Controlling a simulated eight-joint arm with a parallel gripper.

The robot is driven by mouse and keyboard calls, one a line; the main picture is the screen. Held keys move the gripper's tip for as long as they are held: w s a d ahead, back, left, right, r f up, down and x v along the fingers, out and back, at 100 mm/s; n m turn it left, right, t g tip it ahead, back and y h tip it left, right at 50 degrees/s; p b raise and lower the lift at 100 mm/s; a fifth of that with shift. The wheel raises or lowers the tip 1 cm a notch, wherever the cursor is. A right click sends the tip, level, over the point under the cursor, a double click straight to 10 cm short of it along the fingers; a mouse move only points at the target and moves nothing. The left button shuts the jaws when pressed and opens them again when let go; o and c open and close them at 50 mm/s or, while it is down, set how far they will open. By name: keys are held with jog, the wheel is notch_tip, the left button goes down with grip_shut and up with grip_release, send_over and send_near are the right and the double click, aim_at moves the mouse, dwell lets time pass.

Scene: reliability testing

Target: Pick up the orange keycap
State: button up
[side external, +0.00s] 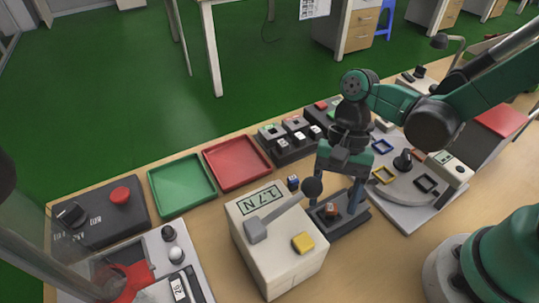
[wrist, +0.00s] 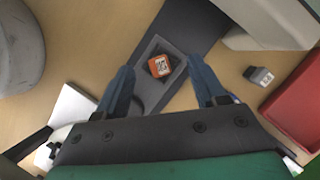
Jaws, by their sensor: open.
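The orange keycap (wrist: 159,66) sits in a square recess of a dark grey holder (wrist: 184,38) in the wrist view. It has a small white printed label on top. In the side view the orange keycap (side external: 330,210) shows low between my fingers, on the same dark holder (side external: 352,222). My gripper (wrist: 168,80) is open, with one blue finger on each side of the keycap and a gap to both. In the side view my gripper (side external: 336,200) points down over the holder. I cannot tell how far the fingertips are above it.
A white force-gauge box (side external: 290,262) with a lever and yellow button stands close left of my gripper. A small dark keycap (wrist: 258,76) lies nearby. A red tray (side external: 237,163) and green tray (side external: 181,186) lie behind left. A grey fixture plate (side external: 407,218) is at right.

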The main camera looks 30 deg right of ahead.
jog(key=shift+s+a+f, duration=0.15)
jog(key=shift+s+f, duration=0.05)
jog(key=shift+f, duration=0.4)
grip_shut()
jog(key=shift+r, duration=0.1)
